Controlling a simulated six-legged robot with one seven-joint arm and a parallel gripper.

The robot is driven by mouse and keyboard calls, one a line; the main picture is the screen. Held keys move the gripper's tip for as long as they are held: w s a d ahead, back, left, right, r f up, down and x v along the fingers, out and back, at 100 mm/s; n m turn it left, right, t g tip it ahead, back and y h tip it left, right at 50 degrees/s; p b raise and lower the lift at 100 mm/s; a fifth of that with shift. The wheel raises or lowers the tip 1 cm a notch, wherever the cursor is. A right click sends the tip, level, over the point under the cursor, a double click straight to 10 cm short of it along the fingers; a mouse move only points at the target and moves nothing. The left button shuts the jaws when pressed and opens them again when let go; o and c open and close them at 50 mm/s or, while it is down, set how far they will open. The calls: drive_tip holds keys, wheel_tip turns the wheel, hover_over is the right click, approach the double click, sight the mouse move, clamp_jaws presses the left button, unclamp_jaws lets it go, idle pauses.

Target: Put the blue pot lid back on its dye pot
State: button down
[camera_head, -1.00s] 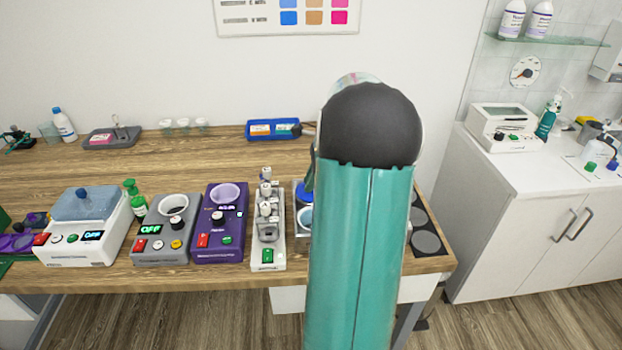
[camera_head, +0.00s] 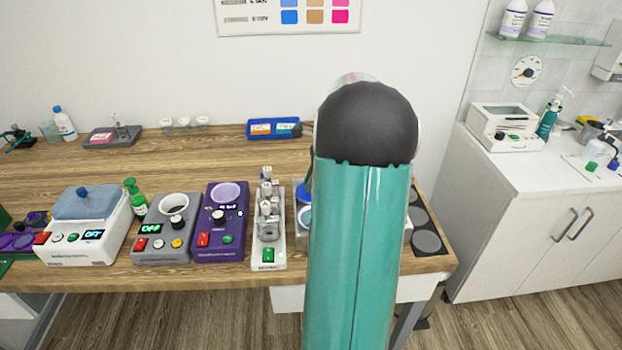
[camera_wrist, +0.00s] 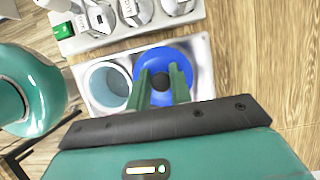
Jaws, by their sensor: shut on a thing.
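The blue pot lid (camera_wrist: 186,68) is round with a dark knob (camera_wrist: 160,82) at its middle. It is over the right part of a pale metal tray in the wrist view. My gripper (camera_wrist: 160,79) is shut on the knob from both sides. I cannot tell whether the lid rests on the tray or hangs just above it. An open round dye pot (camera_wrist: 106,86) with a pale blue inside is directly left of the lid. In the head view my arm hides the gripper and most of the tray.
A white rack with metal parts (camera_wrist: 115,35) stands close beside the tray. A purple device (camera_head: 228,247), a grey device (camera_head: 160,245) and a white device (camera_head: 80,245) line the bench to the left. A dark pad with round spots (camera_head: 425,243) lies at right.

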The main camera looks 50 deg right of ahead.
drive_tip(key=shift+f, duration=0.2)
drive_tip(key=c, duration=0.9)
unclamp_jaws()
drive_tip(key=shift+o, duration=0.2)
drive_tip(key=shift+r, duration=3)
